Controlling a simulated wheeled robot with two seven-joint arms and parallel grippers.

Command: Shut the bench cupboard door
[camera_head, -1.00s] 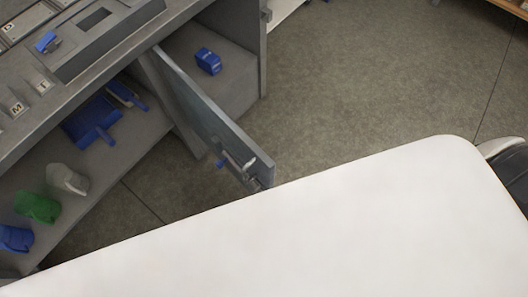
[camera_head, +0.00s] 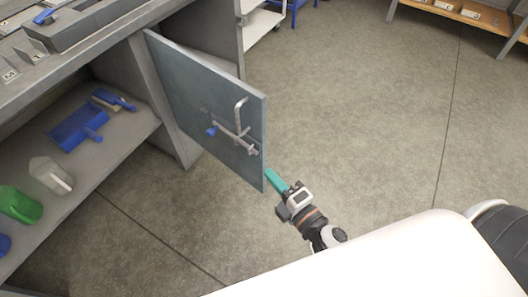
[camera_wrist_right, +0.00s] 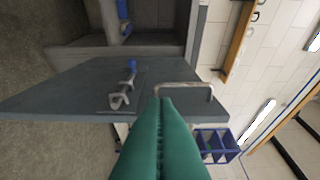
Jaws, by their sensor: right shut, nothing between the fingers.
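The bench cupboard door (camera_head: 205,105) is a grey-blue panel that stands open, swung out from the bench, with a metal handle (camera_head: 239,116) and a latch bar with a blue tip on its face. My right gripper (camera_head: 270,174) has teal fingers and is shut and empty, close to the door's lower free corner in the head view. In the right wrist view the door (camera_wrist_right: 70,90) lies ahead of the fingers (camera_wrist_right: 160,103), and their tips overlap the handle (camera_wrist_right: 184,86). I cannot tell whether they touch it. My left gripper is not in view.
The bench's open shelf holds a blue dustpan (camera_head: 77,130), a brush (camera_head: 113,101), a white jug (camera_head: 50,175) and a green jug (camera_head: 19,205). A white shelf unit (camera_head: 262,27) stands behind the door. The floor to the right is clear.

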